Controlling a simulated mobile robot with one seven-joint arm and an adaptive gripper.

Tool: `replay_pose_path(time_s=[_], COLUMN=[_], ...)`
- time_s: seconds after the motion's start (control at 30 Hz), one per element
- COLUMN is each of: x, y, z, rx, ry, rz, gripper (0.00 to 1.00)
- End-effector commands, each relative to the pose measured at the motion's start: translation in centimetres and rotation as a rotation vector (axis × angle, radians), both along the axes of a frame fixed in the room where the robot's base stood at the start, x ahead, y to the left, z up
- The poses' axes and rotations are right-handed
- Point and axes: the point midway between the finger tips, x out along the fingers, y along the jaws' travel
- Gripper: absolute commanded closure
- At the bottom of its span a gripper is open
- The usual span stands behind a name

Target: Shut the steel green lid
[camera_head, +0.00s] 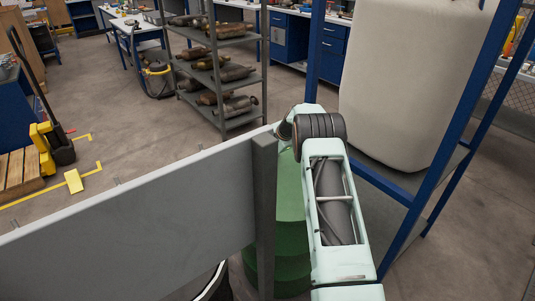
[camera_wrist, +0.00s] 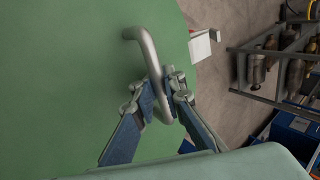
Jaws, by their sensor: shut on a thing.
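The green lid (camera_wrist: 75,75) fills the left of the wrist view as a broad flat face with a curved right edge. A bent steel handle (camera_wrist: 146,45) stands out from it. My gripper (camera_wrist: 164,92) is shut on this handle, one finger on each side of the bar. In the head view a green drum-like body (camera_head: 290,268) shows partly, between a grey post and my arm. A lighter green surface (camera_head: 289,190) shows above it. My arm hides the gripper and handle there, and I cannot tell the lid's angle.
A long grey panel (camera_head: 130,225) with a dark grey post (camera_head: 264,205) stands left of my arm. A blue rack (camera_head: 450,130) holding a large pale container (camera_head: 405,80) is close on the right. A grey shelf (camera_head: 225,75) with several converters stands behind. Open floor lies between.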

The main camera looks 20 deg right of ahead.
Motion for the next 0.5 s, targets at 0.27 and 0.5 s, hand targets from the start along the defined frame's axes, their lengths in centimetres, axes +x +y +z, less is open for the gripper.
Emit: replay_pose_path(time_s=[0.27, 0.5], x=[-0.10, -0.12], y=[-0.01, -0.04], z=[-0.16, -0.13], rx=[0.000, 0.000], ry=[0.003, 0.003], rz=[0.001, 0.001], gripper=[0.74, 0.74])
